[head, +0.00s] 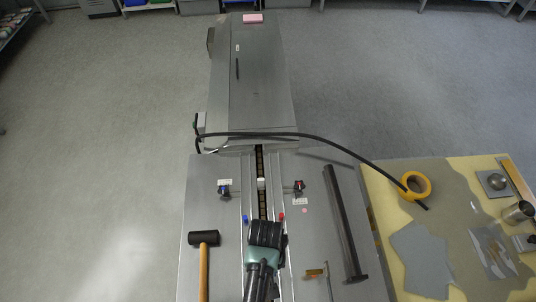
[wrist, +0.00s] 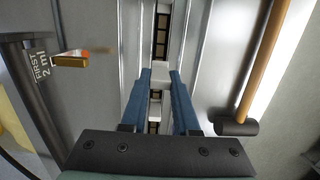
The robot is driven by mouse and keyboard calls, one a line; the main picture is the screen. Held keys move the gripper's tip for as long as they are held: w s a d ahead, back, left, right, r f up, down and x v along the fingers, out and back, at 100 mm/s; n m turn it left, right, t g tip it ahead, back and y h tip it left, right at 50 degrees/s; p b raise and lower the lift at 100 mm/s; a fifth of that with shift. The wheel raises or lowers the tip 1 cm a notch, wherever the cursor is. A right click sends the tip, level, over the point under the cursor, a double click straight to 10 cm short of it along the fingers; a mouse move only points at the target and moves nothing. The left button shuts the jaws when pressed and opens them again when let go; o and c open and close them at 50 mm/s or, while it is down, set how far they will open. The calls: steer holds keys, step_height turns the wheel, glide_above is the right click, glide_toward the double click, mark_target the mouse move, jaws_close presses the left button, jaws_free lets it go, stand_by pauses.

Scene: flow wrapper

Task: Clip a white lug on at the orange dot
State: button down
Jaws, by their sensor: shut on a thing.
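My gripper (wrist: 160,72) has blue fingers and is shut on a white lug (wrist: 160,78), held above the chain channel. In the head view my gripper (head: 265,232) hides the near part of the channel. The dark chain (wrist: 161,42) runs in the channel between metal rails; it also shows in the head view (head: 260,160). Another white lug (head: 261,183) sits on the chain beyond my gripper. An orange spot (wrist: 86,53) shows at the end of a small brass block (wrist: 70,61) beside the channel. I cannot make out an orange dot on the chain itself.
A mallet (head: 203,240) lies left of the channel, a dark bar (head: 345,222) right of it. Two knobs (head: 224,187) (head: 299,187) flank the channel. A black cable (head: 300,136) crosses behind. A side table (head: 385,180) holds tape (head: 415,186) and grey sheets (head: 421,258).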

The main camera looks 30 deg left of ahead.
step_height(320, 180, down, 6)
steer(key=b, duration=0.5)
steer(key=shift+f, duration=0.15)
steer(key=shift+f, duration=0.25)
stand_by(1.5)
steer(key=c, duration=0.6)
jaws_free()
steer(key=r, duration=0.4)
steer(key=w+r, duration=0.1)
steer(key=r, duration=0.3)
steer(key=r+b, duration=0.1)
steer(key=r, duration=0.3)
steer(key=shift+w+a+r, duration=0.15)
steer(key=shift+a+r, duration=0.25)
